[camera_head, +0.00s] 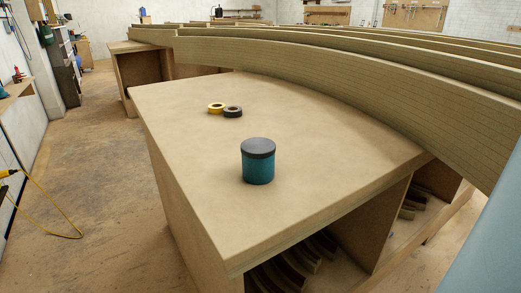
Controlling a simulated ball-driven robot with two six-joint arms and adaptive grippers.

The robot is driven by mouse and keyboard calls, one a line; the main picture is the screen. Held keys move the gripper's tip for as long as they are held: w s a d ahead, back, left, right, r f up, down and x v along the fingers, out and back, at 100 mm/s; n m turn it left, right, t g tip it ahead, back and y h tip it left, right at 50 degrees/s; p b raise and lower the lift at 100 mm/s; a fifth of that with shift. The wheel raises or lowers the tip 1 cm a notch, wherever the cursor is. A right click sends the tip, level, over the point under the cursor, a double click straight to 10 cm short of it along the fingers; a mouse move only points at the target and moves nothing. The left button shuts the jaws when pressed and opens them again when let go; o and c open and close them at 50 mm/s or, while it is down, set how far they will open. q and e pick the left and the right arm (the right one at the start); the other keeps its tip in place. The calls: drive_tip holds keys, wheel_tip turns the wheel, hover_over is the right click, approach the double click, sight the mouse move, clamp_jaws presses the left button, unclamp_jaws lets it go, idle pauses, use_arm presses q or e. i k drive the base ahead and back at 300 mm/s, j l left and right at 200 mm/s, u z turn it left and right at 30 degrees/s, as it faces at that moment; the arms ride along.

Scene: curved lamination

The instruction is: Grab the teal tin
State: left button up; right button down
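The teal tin (258,167) stands upright on the wooden workbench (200,190), near the middle of its top. It is a short cylinder with a dark grey lid (258,148). Nothing touches it and nothing hides its front. Neither of my grippers shows in the head view.
A yellow tape roll (216,108) and a dark tape roll (233,112) lie behind the tin to the left. A long curved laminated beam (350,88) runs along the bench's back and right. The bench top around the tin is clear. Open shelves (330,262) are below.

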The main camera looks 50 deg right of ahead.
sight(258, 154)
drive_tip(key=z, duration=1.6)
drive_tip(key=i+j+z, duration=0.1)
drive_tip(key=j, duration=0.65)
drive_tip(key=i+z, duration=0.05)
